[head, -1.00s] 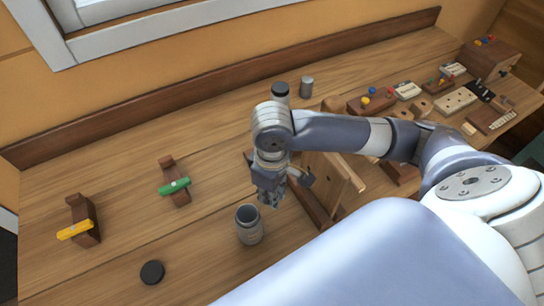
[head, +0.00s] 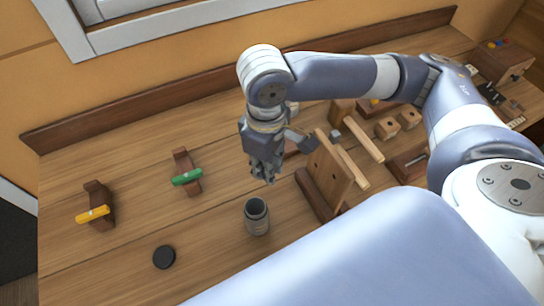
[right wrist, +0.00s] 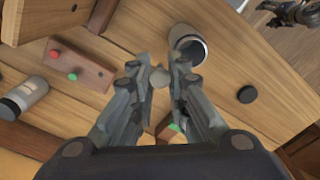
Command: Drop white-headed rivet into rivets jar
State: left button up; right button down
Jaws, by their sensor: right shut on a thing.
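The rivets jar, a grey open-topped jar (head: 257,222), stands upright on the bench, and its open mouth also shows in the right wrist view (right wrist: 188,46). My right gripper (head: 263,176) is above the bench, just behind the jar in the head view. In the right wrist view my right gripper (right wrist: 160,78) is shut on the white-headed rivet (right wrist: 160,76). The rivet's pale round head shows between the fingertips, apart from the jar mouth; its shank is hidden. A dark gripper, likely my left one (right wrist: 290,12), is partly in view beyond the bench edge, its jaws unclear.
A black lid (head: 164,257) lies left of the jar. A wooden stand (head: 328,172) is close right of the jar. A second jar (right wrist: 27,94) shows at left in the wrist view.

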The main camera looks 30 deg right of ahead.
pick_arm(q)
notch_tip(320, 180, up, 8)
jog(key=p, duration=0.7)
pick_arm(e)
notch_tip(320, 180, up, 6)
jog(key=s+a+f+n, duration=0.1)
jog(key=s+a+n, duration=0.15)
jog(key=n, duration=0.55)
pick_arm(q)
notch_tip(320, 180, down, 6)
jog(key=b, duration=0.6)
jog(key=shift+f+b, duration=0.2)
jog(key=shift+b, duration=0.1)
pick_arm(e)
notch_tip(320, 180, down, 6)
jog(key=shift+w+a+r, duration=0.1)
jog(key=shift+w+r, duration=0.05)
jog(key=shift+r, duration=0.05)
jog(key=c, duration=1.5)
grip_release()
pick_arm(q)
jog(key=shift+a, duration=0.1)
